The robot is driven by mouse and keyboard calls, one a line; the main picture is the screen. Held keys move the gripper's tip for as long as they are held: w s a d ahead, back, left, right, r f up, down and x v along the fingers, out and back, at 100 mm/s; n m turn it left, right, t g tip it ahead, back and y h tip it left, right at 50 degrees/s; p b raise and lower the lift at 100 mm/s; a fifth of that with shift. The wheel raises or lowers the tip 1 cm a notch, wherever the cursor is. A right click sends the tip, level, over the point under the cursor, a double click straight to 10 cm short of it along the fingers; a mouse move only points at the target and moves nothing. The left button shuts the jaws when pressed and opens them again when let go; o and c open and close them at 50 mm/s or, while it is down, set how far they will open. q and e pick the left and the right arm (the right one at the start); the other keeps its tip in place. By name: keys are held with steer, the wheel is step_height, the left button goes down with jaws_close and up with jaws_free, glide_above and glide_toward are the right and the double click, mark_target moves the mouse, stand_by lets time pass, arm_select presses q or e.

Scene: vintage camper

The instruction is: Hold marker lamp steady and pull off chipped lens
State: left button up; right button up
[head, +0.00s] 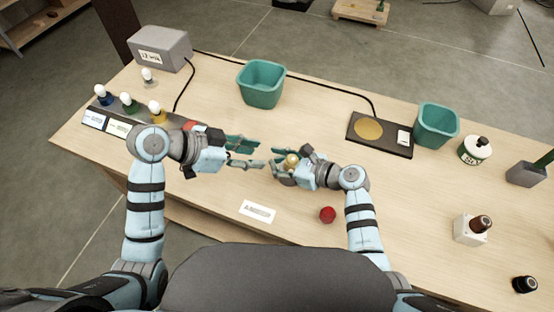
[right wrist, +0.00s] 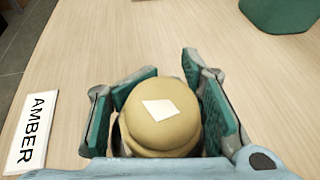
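The marker lamp (head: 291,160) is a small yellowish piece within my right gripper (head: 277,165), near the middle of the table. In the right wrist view its tan domed lens (right wrist: 160,115) faces the camera, with a white angular patch on top. The teal pads of my right gripper (right wrist: 165,95) stand on both sides of it and appear closed against it. The lamp's lower part is hidden. My left gripper (head: 254,154) is open and empty, just left of the lamp, its fingers pointing right towards it.
A white AMBER card (head: 257,211) and a red ball-like piece (head: 327,214) lie nearby. Teal bins (head: 262,84) (head: 437,124) stand behind, with a dark pad (head: 379,136) between. Rack lamps (head: 129,103) and a grey box (head: 163,48) are left. A white block (head: 471,230) is right.

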steer(key=o, duration=0.8)
steer(key=shift+c, duration=0.2)
